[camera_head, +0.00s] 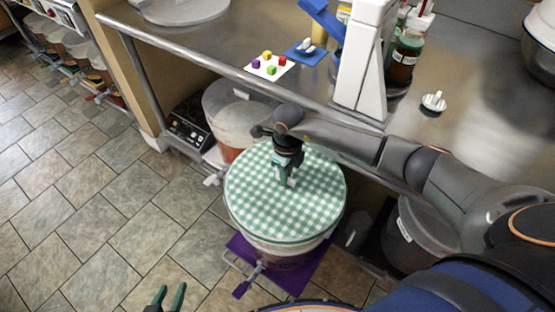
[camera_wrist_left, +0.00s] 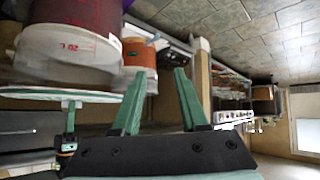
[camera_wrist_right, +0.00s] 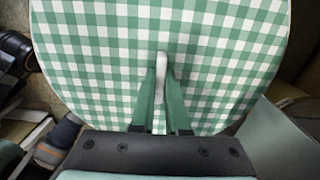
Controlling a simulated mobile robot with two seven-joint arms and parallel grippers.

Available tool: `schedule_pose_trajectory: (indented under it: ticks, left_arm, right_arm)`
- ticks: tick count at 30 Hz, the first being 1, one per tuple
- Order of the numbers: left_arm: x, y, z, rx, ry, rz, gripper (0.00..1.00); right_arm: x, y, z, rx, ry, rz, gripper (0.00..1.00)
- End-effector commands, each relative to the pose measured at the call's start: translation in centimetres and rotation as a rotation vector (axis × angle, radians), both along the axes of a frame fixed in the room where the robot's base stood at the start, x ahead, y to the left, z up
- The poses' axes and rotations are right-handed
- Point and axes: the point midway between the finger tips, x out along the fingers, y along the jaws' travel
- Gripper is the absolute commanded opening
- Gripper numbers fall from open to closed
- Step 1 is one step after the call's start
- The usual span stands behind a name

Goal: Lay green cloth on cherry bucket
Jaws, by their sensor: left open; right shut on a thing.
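The green-and-white checked cloth (camera_head: 255,205) is a flat round sheet above a bucket with a pale rim (camera_head: 290,248); it fills much of the right wrist view (camera_wrist_right: 90,60). My right gripper (camera_head: 288,178) is shut on a white upright tab (camera_wrist_right: 162,70) at the cloth's middle. The left wrist view shows a bucket with red contents and a pale rim (camera_wrist_left: 75,48), with a narrow gap between that rim and the cloth's edge (camera_wrist_left: 60,94). The cloth hides the bucket's opening. My left gripper (camera_head: 170,298) is open and empty, low at the front, apart from the bucket.
The bucket stands on a purple base (camera_head: 285,275). Another bucket with reddish contents (camera_head: 232,115) is behind it, under the steel counter (camera_head: 215,60). A dark lidded bucket (camera_head: 425,230) is to the right. Tiled floor (camera_head: 90,210) on the left is clear.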

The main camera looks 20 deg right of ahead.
Motion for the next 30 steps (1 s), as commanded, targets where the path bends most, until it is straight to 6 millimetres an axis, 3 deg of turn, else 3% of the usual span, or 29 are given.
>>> schedule_pose_trajectory:
  ticks: [15,24,30]
  left_arm:
    - [-1.6,-0.1,-3.2,0.005,0.048,-0.009,0.43]
    - [-0.9,0.0,-3.8,0.003,0.018,-0.007,0.43]
    - [-0.9,0.2,-3.9,0.006,0.018,-0.005,0.43]
  right_arm:
    - [-0.1,-0.3,-3.1,-0.001,0.001,-0.039,0.00]
    - [0.0,-0.3,-5.5,-0.002,-0.001,-0.038,0.00]
    - [0.0,-0.3,-5.8,-0.002,-0.001,-0.038,0.00]
